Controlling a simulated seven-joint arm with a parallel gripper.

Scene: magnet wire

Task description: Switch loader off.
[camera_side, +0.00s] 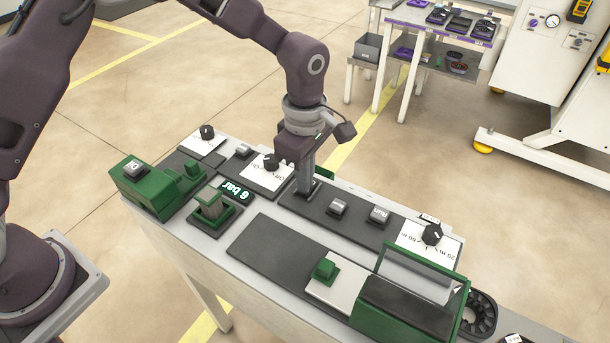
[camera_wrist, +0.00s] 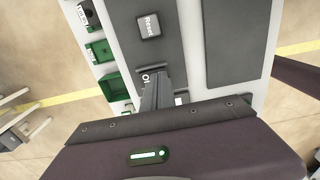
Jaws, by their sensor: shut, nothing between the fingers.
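My gripper (camera_side: 306,188) is shut and empty. It points straight down with its fingertips at the left end of a dark control strip (camera_side: 355,227), at or just above its surface; I cannot tell whether they touch. In the wrist view the fingers (camera_wrist: 155,92) cover most of a small control, beside which part of a label (camera_wrist: 147,78) starting with "O" shows. I cannot tell whether this control is the loader switch, or its position. A grey button (camera_side: 337,207) and a second, Run-like button (camera_side: 379,215) sit to the right. A grey Reset button (camera_wrist: 149,25) shows in the wrist view.
A black knob (camera_side: 270,163) on a white plate stands close left of my gripper. Another knob (camera_side: 432,235) is at the right. A green box (camera_side: 135,187) with a grey rocker is at the left end. A green-framed guard (camera_side: 415,280) rises at the front right.

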